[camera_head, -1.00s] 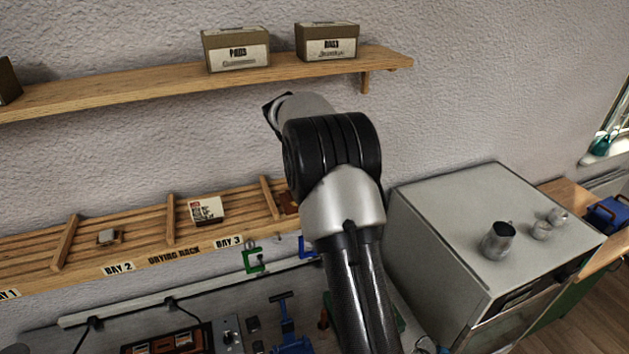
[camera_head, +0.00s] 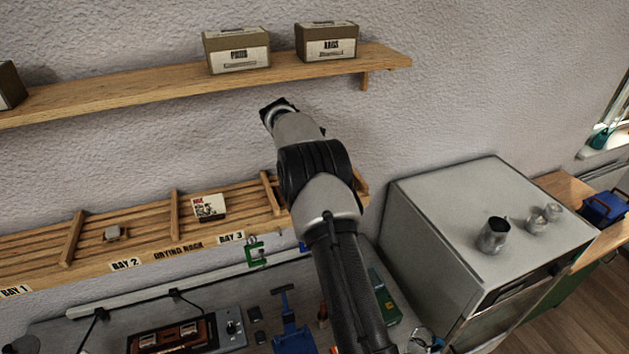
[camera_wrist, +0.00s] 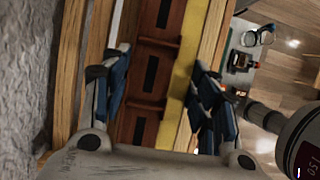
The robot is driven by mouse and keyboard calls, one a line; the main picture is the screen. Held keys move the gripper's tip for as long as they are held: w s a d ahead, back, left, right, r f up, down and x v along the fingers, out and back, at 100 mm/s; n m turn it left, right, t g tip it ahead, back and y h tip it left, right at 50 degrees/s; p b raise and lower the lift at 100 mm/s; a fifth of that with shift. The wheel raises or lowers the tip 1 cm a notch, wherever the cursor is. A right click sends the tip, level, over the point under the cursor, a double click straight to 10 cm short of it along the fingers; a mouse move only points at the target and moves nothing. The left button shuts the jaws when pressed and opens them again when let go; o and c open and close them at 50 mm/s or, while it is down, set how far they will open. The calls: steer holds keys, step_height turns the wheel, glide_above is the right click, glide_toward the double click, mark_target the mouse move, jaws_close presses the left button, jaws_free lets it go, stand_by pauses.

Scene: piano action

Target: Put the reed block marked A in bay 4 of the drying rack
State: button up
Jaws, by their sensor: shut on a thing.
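My gripper (camera_wrist: 160,88) shows in the wrist view, with blue-padded fingers on both sides of a red-brown wooden block (camera_wrist: 143,84). The block has dark slots and a yellow strip along one side. The gripper is shut on this block; no A mark can be seen on it. In the head view my arm hides the gripper and the block. The drying rack (camera_head: 180,252) runs along the wall, with labels for bays 1, 2 and 3 readable. Bay 4, right of the last divider (camera_head: 270,192), is mostly behind my arm, and its label is hidden.
A small grey block (camera_head: 115,233) lies in bay 2 and a labelled box (camera_head: 209,207) in bay 3. A wall shelf (camera_head: 150,89) with boxes is above. A grey cabinet (camera_head: 455,205) with metal cups stands to the right. A cluttered bench lies below the rack.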

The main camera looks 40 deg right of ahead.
steer(key=o, duration=1.2)
steer(key=shift+f, duration=0.1)
steer(key=shift+o, duration=0.2)
steer(key=v, duration=0.3)
steer(key=a+v, duration=0.1)
steer(key=v, duration=0.1)
steer(key=shift+w+a+b, duration=0.1)
steer(key=shift+w+b, duration=0.05)
steer(key=shift+b, duration=0.25)
steer(key=w+a, duration=0.1)
steer(key=a, duration=0.6)
steer(key=w+a+b, duration=0.1)
steer(key=a, duration=0.2)
steer(key=shift+w+a, duration=0.3)
steer(key=shift+w, duration=0.05)
steer(key=shift+s, duration=0.1)
